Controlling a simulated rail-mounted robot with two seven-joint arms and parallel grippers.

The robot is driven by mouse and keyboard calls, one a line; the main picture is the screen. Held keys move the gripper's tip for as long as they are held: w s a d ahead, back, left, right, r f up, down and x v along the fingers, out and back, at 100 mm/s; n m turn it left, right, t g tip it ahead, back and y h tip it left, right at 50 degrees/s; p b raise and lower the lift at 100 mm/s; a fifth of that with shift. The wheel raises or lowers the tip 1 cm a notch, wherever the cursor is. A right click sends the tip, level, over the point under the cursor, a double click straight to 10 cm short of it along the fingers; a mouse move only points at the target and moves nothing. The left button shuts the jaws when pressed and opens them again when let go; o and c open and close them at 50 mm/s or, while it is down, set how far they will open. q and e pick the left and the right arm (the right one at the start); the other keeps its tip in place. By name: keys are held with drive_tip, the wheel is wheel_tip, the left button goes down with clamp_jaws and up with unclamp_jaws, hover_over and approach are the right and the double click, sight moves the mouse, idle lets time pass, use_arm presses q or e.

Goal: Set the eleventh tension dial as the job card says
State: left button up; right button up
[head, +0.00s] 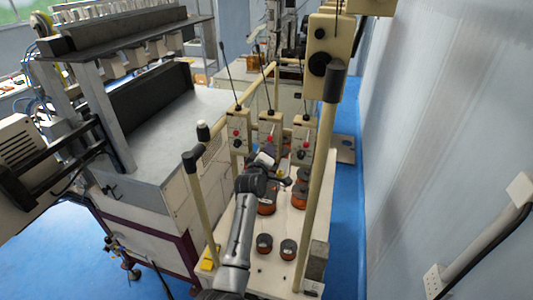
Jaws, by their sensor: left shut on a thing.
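Three cream tension units stand in a row on the spool rack: a left one (238,132), a middle one (269,129) and a right one (302,140). Each has small red and black parts on its face and a thin rod on top. The hand hides the dial and the fingertips. I cannot read any scale or see a job card. My right gripper is out of view.
Copper wire spools (266,206) stand on the white rack shelf (230,232) below and around my arm. Cream posts rise on both sides, the right post (319,170) close to the hand. The winding machine (180,125) is at left, the grey wall (430,120) at right.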

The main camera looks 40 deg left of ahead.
use_arm(q)
drive_tip(key=o, duration=0.9)
drive_tip(key=b+v, duration=0.2)
drive_tip(key=v, duration=1.2)
drive_tip(key=shift+w, duration=0.1)
